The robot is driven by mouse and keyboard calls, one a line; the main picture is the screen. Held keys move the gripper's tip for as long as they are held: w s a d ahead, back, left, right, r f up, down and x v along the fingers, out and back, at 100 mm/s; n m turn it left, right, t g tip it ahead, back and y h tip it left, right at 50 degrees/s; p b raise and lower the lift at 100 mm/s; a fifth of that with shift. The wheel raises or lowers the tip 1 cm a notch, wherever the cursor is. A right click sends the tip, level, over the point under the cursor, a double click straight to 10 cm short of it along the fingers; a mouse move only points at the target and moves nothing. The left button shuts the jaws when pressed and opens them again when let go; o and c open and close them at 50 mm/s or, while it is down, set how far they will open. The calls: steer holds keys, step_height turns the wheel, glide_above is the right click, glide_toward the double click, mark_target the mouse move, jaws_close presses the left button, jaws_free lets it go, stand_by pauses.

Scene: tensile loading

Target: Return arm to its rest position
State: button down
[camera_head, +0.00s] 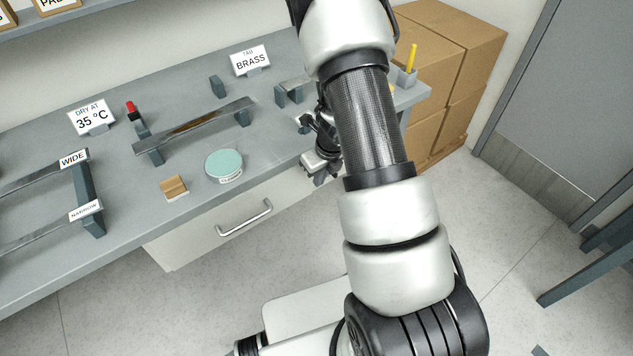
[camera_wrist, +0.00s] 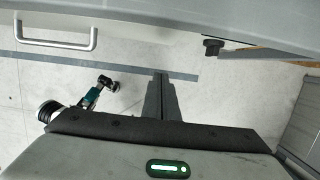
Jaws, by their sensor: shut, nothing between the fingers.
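My arm rises through the right half of the head view and bends over the front edge of the bench. My gripper (camera_head: 320,178) is at that front edge, partly hidden behind my arm. In the wrist view the gripper fingers (camera_wrist: 160,92) are together, with nothing between them. They point over the floor, apart from the bench front.
The grey bench (camera_head: 60,250) carries a brass sign (camera_head: 250,61), a "DRY AT 35 °C" sign (camera_head: 91,117), a teal round dish (camera_head: 223,163), a wooden block (camera_head: 174,187) and metal strips on stands. Cardboard boxes (camera_head: 455,70) stand right. A drawer handle (camera_head: 245,218) protrudes in front.

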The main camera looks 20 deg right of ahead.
steer(key=shift+s+r, duration=0.15)
steer(key=shift+r, duration=0.3)
steer(key=s+a+r+n+t+y+p, duration=0.1)
steer(key=a+r+n, duration=0.2)
steer(key=r+n, duration=0.35)
steer(key=s+a+r+n+y+p, duration=0.1)
steer(key=a+r+n, duration=0.2)
steer(key=r, duration=0.7)
steer(key=s+a+r+n+t+p, duration=0.1)
steer(key=a+r+n, duration=0.3)
steer(key=r, duration=0.5)
steer(key=s+d+r+n+t+h+p, duration=0.1)
steer(key=s+d+r+n+h+p, duration=0.1)
steer(key=s+r+n, duration=1.4)
steer(key=s+n, duration=0.3)
steer(key=shift+s+d+r+h, duration=0.3)
steer(key=shift+d+r+h, duration=0.05)
steer(key=shift+d+h, duration=0.05)
